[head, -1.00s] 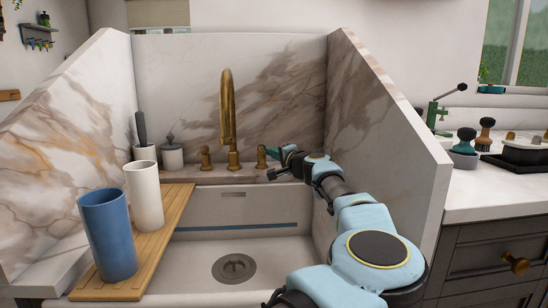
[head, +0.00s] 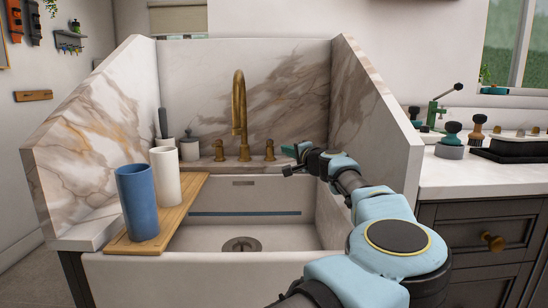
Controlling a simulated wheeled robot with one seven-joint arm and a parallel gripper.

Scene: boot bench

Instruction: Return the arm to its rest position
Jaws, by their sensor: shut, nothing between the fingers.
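My arm reaches in from the lower right over the right side of the white sink (head: 210,267). My gripper (head: 287,171) is small and dark at its far end, pointing left, shut and empty. It appears in front of the sink's back ledge, below the right brass tap handle (head: 269,150). A small teal piece (head: 290,150) shows just above the gripper; I cannot tell what it is or whether it touches.
A blue cup (head: 137,203) and a white cup (head: 166,176) stand on a wooden board (head: 190,200) across the sink's left side. Marble side walls (head: 375,125) flank the sink. A brass faucet (head: 239,105) rises behind. The right counter (head: 470,180) holds brushes and a black tray.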

